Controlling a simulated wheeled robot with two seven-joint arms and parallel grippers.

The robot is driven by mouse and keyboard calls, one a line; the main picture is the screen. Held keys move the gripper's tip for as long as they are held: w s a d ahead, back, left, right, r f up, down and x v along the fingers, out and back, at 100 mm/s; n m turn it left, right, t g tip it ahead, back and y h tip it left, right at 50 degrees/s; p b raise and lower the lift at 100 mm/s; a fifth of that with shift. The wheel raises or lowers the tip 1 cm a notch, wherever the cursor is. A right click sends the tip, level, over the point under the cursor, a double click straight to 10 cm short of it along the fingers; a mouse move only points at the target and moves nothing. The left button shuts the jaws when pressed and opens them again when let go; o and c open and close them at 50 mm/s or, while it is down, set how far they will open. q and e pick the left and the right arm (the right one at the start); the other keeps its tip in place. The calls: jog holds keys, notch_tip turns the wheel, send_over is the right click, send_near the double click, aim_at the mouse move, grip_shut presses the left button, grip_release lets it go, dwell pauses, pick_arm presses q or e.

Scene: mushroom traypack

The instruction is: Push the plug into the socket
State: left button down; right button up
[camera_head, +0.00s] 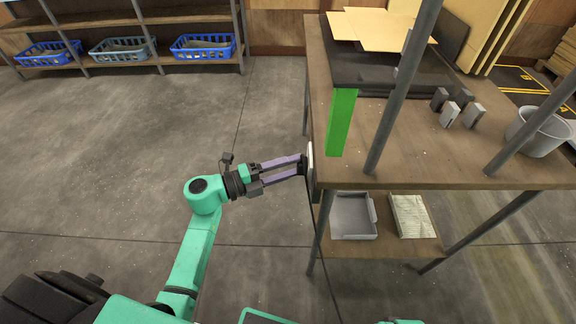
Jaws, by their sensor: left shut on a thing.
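My left gripper (302,165) is at the left edge of the wooden workbench, its two purple fingers closed toward a small dark plug (304,169) at their tips. The plug is against or very close to a pale socket plate (310,158) on the bench's left side. The fingers hide part of the plug, and I cannot tell how far it sits in the socket. A dark cable (322,245) hangs down below this spot. My right gripper is not in view.
The workbench (440,160) carries a green block (341,122), several small grey blocks (450,114), a grey bucket (538,133) and flat cardboard (380,27). Grey posts rise at its front. A lower shelf holds a grey tray (352,216). The floor to the left is clear.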

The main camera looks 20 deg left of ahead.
pick_arm(q)
jog(key=shift+c, duration=1.3)
grip_release()
jog(key=v, duration=1.4)
jog(key=shift+s+a, duration=0.15)
jog(key=shift+s, duration=0.05)
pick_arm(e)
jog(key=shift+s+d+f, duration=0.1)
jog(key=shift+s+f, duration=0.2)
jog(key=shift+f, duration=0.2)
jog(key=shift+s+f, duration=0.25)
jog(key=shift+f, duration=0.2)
